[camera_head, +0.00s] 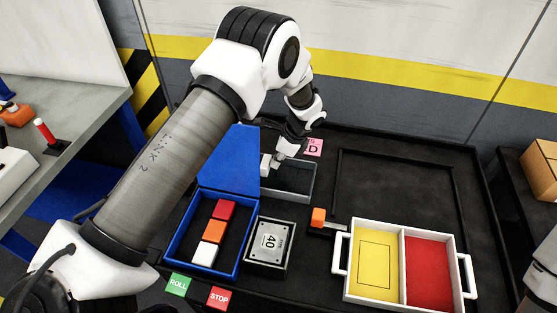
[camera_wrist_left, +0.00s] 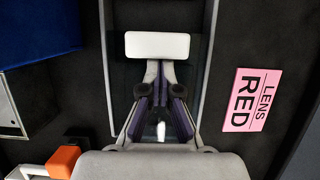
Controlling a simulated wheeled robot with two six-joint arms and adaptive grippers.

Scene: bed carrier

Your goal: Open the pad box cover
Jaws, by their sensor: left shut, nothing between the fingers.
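My left gripper (camera_head: 276,160) is over the grey-rimmed box (camera_head: 307,192) behind the small dark box. Its fingers are together and empty in the left wrist view (camera_wrist_left: 161,82). A white block (camera_wrist_left: 157,46) lies just beyond the fingertips, within the box outline; I cannot tell whether they touch it. The block also shows in the head view (camera_head: 265,166). The blue box (camera_head: 176,246) has its blue cover (camera_head: 228,165) raised at the back, partly hidden by my arm. I cannot tell which box is the pad box. My right gripper is out of view.
Red, orange and white blocks (camera_head: 213,230) sit in the blue box. A white two-part tray (camera_head: 402,262) stands at right. A pink label (camera_wrist_left: 252,100) lies right of the grey-rimmed box.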

